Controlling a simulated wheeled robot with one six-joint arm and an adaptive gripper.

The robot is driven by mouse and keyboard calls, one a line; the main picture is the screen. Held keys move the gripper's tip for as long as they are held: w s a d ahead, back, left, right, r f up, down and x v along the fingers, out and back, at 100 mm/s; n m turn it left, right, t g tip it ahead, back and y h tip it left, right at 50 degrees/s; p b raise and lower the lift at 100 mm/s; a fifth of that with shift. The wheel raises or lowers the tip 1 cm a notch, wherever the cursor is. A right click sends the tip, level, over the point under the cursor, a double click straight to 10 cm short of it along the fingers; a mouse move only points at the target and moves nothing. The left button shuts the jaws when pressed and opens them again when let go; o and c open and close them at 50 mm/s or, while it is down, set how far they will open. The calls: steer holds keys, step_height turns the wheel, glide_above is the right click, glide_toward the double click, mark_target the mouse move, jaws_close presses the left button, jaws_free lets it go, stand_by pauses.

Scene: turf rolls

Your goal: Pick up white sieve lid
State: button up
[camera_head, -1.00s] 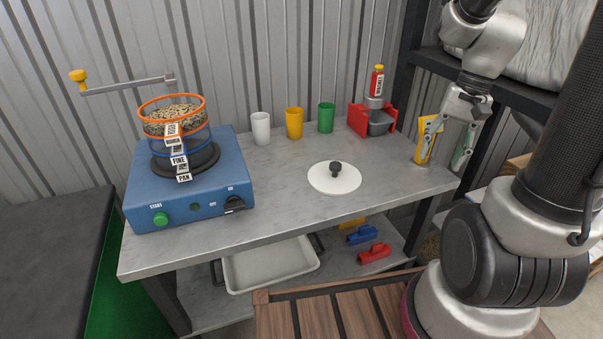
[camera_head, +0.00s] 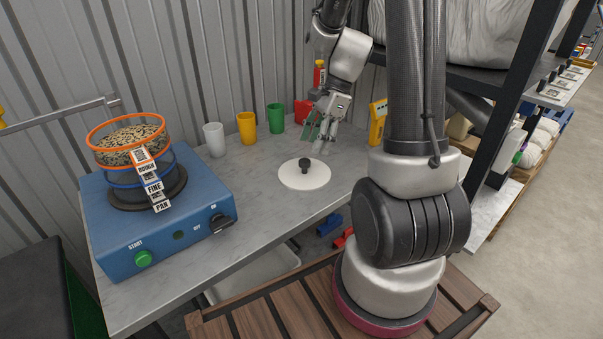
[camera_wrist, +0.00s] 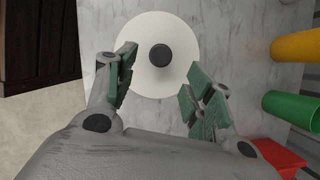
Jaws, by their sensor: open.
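The white sieve lid (camera_head: 304,175) is a flat white disc with a dark knob (camera_head: 304,165) in its middle. It lies on the grey marbled worktop, and nothing touches it. In the wrist view the lid (camera_wrist: 150,28) is at the top centre, and its knob (camera_wrist: 160,55) shows between and beyond the fingers. My gripper (camera_head: 320,145) is above the worktop, a little right of and behind the lid. In the wrist view my gripper (camera_wrist: 162,85) is open and empty, with green-padded fingers apart on either side of the knob.
White (camera_head: 214,140), yellow (camera_head: 246,128) and green (camera_head: 276,118) cups stand along the back. A blue sieve shaker (camera_head: 160,235) with stacked sieves stands on the left. A red holder (camera_head: 302,110) and a yellow item (camera_head: 377,122) are near my arm. The worktop around the lid is clear.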

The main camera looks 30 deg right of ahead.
mark_target(306, 160)
steer(key=x, duration=0.7)
steer(key=shift+a+f, duration=0.1)
steer(key=shift+a, duration=0.05)
steer(key=c, duration=1.2)
